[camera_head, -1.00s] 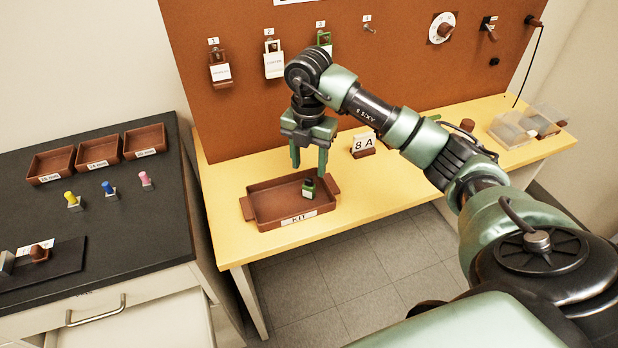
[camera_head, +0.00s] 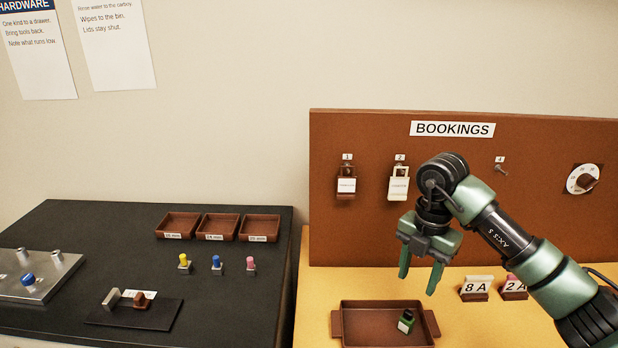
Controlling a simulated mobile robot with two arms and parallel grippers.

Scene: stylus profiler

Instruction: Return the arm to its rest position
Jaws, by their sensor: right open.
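My right arm comes in from the right, and its gripper (camera_head: 417,284) hangs in the air, pointing down, with its two green fingers apart and nothing between them. It is above and behind the brown tray (camera_head: 338,324) on the yellow bench. A small green and dark item (camera_head: 406,321) lies in the right part of the tray, clear of the fingers. My left gripper is not in view.
The brown bookings board (camera_head: 365,240) stands behind my arm. Padlocks hang at hooks 1 (camera_head: 346,186) and 2 (camera_head: 398,186); hook 3 is hidden by the arm. Tag 8A (camera_head: 475,288) stands on the bench. A dark counter (camera_head: 80,225) with small bins is at left.

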